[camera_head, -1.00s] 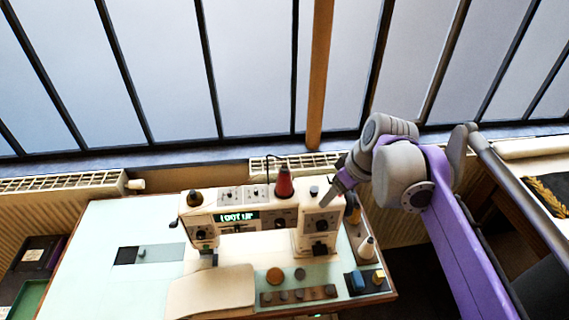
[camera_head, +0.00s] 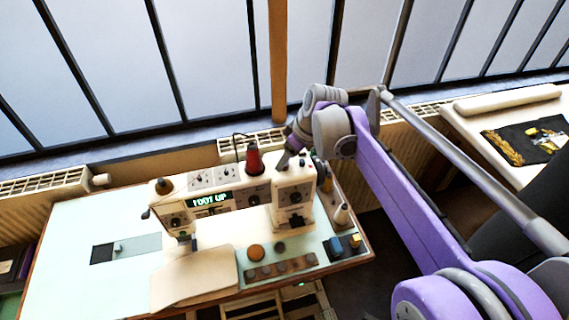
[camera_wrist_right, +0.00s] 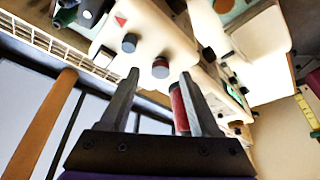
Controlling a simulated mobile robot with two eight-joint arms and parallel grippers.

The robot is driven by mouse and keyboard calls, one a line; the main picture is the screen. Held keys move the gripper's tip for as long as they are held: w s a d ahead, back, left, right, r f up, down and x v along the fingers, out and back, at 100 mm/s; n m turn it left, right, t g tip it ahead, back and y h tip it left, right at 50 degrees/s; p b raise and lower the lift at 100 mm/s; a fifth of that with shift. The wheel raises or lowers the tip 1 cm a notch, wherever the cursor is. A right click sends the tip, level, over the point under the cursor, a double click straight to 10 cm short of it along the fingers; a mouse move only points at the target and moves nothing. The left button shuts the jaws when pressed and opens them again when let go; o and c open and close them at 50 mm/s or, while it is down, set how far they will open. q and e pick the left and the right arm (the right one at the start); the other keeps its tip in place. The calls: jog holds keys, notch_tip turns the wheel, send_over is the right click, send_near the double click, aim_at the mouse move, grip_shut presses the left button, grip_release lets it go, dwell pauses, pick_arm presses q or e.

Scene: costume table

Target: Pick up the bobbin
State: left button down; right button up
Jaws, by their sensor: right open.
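A small dark round spool with a reddish band, which looks like the bobbin (camera_wrist_right: 160,67), sits on the pale top of the sewing machine (camera_wrist_right: 150,25) in the right wrist view. My right gripper (camera_wrist_right: 160,74) is open, with one finger on each side of it in the picture; whether they are level with it I cannot tell. A similar dark knob (camera_wrist_right: 130,42) is close by. In the head view my right gripper (camera_head: 285,162) is over the right end of the sewing machine (camera_head: 235,192), and I cannot make the bobbin out clearly. My left gripper is not in view.
A red thread cone (camera_head: 254,160) stands on the machine just left of my right gripper; it also shows behind one finger in the wrist view (camera_wrist_right: 179,108). A white cone (camera_head: 341,214) and small coloured blocks are at the table's right. The table's left part (camera_head: 65,265) is mostly clear.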

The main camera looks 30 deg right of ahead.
jog(key=shift+w+f, duration=0.15)
jog(key=shift+f, duration=0.25)
jog(key=shift+a, duration=0.1)
grip_shut()
notch_tip(320, 180, up, 10)
jog(key=shift+p, duration=0.3)
